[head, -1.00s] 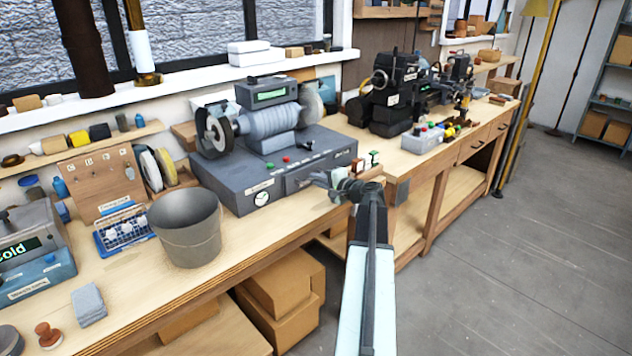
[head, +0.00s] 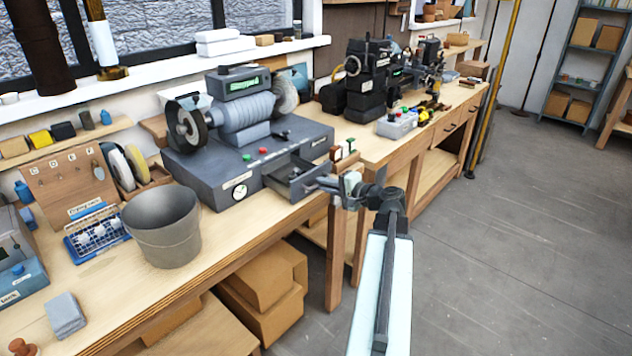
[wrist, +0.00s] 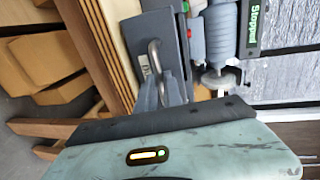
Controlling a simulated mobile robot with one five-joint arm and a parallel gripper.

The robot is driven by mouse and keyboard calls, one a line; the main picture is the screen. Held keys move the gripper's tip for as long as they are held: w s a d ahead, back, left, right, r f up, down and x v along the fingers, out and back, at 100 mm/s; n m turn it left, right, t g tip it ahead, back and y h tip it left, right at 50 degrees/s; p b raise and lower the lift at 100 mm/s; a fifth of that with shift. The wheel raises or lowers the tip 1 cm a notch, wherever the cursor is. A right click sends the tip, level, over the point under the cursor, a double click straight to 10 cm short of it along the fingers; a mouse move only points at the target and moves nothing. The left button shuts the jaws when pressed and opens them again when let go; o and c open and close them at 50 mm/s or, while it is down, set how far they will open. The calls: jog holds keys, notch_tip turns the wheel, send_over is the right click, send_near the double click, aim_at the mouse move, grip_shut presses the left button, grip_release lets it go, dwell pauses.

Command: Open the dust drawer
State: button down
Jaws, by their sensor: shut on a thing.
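The dust drawer (head: 292,171) stands partly open at the front of the grey grinder base (head: 235,158). Its dark inside shows in the head view. My gripper (head: 322,186) is at the drawer's front, with my arm reaching up from the lower right. In the wrist view my gripper's fingers (wrist: 164,90) are shut on the curved metal drawer handle (wrist: 153,52). The fingers hide the lower end of the handle. A label on the drawer front is partly covered.
A grey bucket (head: 164,228) stands on the bench left of the drawer. Small clamps (head: 343,153) stand at the bench edge just right of it. Cardboard boxes (head: 262,285) lie under the bench. The floor (head: 500,260) to the right is clear.

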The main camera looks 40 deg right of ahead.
jog(key=shift+d, duration=0.2)
jog(key=c, duration=1.5)
grip_release()
jog(key=p+v, duration=0.1)
jog(key=v, duration=0.6)
jog(key=shift+s+p, duration=0.3)
jog(key=shift+s, duration=0.15)
